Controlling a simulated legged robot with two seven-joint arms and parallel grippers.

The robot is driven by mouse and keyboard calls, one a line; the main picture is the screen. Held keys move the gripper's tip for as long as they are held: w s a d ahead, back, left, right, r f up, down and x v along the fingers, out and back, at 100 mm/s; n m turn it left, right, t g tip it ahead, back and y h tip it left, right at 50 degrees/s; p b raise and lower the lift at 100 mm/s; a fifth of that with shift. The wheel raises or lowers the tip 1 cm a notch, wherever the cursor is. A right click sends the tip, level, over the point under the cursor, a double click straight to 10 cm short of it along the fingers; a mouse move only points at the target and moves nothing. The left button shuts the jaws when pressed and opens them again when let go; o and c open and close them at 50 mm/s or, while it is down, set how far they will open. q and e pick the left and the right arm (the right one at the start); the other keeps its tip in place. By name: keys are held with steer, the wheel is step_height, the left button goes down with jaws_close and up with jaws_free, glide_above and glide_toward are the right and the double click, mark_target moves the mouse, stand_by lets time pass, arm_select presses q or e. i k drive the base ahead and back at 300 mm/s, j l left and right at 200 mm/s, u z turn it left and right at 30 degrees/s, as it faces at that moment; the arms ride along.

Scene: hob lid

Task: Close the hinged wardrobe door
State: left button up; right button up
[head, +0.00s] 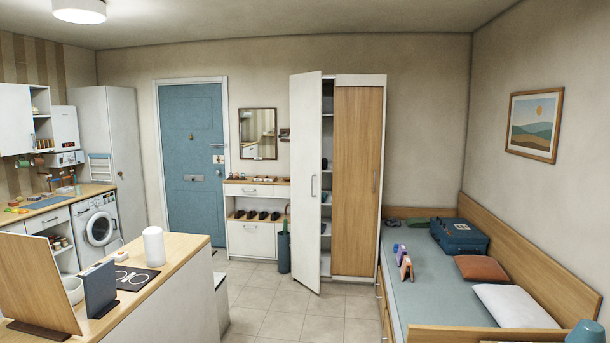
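The wardrobe (383,190) stands against the back wall, right of centre. Its left door (307,180) is white, hinged at the left side, and swung open toward me, with a vertical handle (313,186) on it. Shelves (327,180) with small items show in the gap behind it. Neither of my grippers shows in the head view.
A counter (178,247) with a white cylinder (153,246) and dark panels fills the left foreground. A bed (440,280) with a blue case (459,237) and pillows stands at the right. Tiled floor (285,312) between them is clear.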

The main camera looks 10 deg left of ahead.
mark_target(306, 89)
steer(key=i+j+u, duration=0.1)
steer(key=i+u, duration=0.35)
steer(key=i, duration=3.6)
